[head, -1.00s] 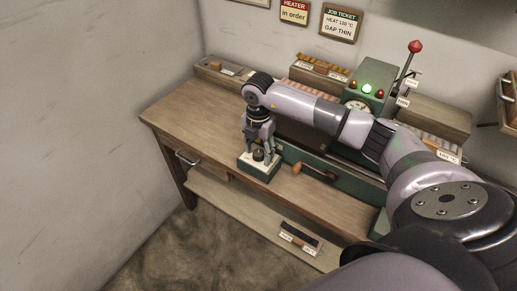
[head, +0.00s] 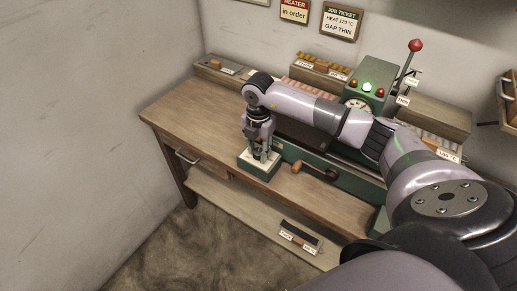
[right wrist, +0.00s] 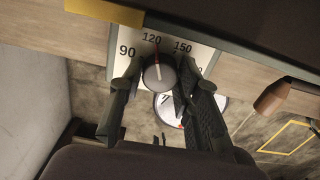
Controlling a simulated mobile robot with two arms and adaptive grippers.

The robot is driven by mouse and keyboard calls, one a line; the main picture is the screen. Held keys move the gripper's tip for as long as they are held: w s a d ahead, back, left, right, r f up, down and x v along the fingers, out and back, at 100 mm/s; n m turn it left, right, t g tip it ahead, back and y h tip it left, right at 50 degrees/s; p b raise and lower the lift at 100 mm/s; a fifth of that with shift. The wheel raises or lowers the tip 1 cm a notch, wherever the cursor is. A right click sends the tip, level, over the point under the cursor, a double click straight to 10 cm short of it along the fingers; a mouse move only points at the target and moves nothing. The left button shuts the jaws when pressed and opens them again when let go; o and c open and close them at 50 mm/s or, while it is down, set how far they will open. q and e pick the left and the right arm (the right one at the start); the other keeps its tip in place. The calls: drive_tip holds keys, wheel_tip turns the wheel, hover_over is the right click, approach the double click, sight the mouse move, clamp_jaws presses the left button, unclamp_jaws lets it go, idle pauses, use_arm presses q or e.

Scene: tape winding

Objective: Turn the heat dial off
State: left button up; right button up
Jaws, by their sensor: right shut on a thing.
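In the head view the dial's green box (head: 258,174) stands at the table's front edge. My right gripper (head: 261,153) points down over this box. In the right wrist view my right gripper's fingers (right wrist: 156,86) are shut on the knob, one on each side. The lower part of the scale is hidden by the fingers. My left gripper is not in view.
Labelled trays line the back. The table's left part (head: 195,115) is clear.

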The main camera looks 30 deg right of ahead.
drive_tip(key=shift+n, duration=0.4)
drive_tip(key=shift+c, duration=0.2)
drive_tip(key=shift+f+n+b, duration=0.1)
drive_tip(key=shift+n+b, duration=0.75)
drive_tip(key=shift+n, duration=0.15)
drive_tip(key=n+b, duration=0.2)
drive_tip(key=n, duration=0.2)
drive_tip(key=shift+n, duration=0.3)
drive_tip(key=n+b, duration=0.2)
drive_tip(key=n, duration=0.1)
drive_tip(key=shift+n, duration=0.3)
drive_tip(key=n+b, duration=0.2)
drive_tip(key=n, duration=0.1)
drive_tip(key=shift+n, duration=0.3)
drive_tip(key=n+b, duration=0.1)
drive_tip(key=n, duration=0.2)
drive_tip(key=shift+n+b, duration=0.3)
drive_tip(key=shift+b, duration=0.05)
drive_tip(key=shift+n+b, duration=0.7)
drive_tip(key=shift+n, duration=1.1)
drive_tip(key=shift+r, duration=0.2)
